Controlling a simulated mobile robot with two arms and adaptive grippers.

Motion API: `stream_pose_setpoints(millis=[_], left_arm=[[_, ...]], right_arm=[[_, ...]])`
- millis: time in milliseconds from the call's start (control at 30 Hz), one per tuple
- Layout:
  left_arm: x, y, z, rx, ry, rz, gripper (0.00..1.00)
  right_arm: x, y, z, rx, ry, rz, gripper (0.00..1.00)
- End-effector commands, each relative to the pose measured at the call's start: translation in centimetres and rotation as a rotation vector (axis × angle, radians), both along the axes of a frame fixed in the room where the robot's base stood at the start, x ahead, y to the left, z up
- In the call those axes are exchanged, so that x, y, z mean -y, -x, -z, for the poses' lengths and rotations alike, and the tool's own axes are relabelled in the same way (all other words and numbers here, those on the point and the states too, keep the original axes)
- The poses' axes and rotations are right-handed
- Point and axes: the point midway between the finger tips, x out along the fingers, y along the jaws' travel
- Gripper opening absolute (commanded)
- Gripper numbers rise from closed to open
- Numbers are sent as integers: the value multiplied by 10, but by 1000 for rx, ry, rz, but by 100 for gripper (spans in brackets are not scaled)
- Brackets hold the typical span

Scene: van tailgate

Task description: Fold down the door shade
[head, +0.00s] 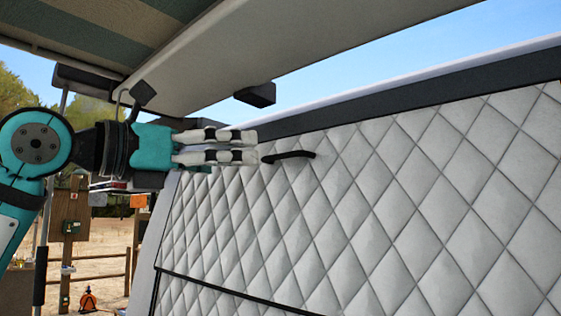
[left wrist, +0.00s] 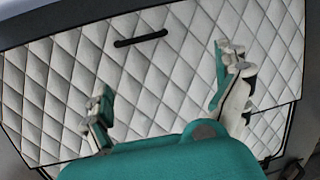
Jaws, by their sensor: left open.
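The door shade (head: 390,200) is a pale grey quilted panel with a diamond pattern. It covers the door and also fills much of the left wrist view (left wrist: 60,90). A black pull handle (head: 288,156) sits near its upper edge; the same handle shows in the left wrist view (left wrist: 141,39). My left gripper (head: 250,146) is just left of the handle in the head view, pointing right. In the left wrist view its two fingers (left wrist: 160,95) are spread wide, with the handle beyond and between them, nothing held. My right gripper is in neither view.
A raised panel with a striped underside (head: 130,30) hangs overhead, with a dark block (head: 256,94) on its lower edge close above the gripper. A dark strip (head: 420,88) runs along the shade's top. A wooden post and fence (head: 95,262) stand outside, behind my left arm.

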Motion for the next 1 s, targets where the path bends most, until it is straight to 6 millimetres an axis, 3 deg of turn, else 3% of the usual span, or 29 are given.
stream_pose_setpoints(millis=[33, 167, 333, 533, 1000], left_arm=[[-9, 6, -13, 17, -32, -52, 100], [-24, 12, -27, 29, -78, -134, 100], [-21, 6, -32, 28, -91, -155, 100], [4, -21, -34, 25, -90, -150, 100], [71, -93, -34, 26, -88, -151, 100]], right_arm=[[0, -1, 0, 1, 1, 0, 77], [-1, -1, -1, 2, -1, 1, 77], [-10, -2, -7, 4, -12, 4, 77], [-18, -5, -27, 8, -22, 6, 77], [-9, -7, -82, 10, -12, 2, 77]])
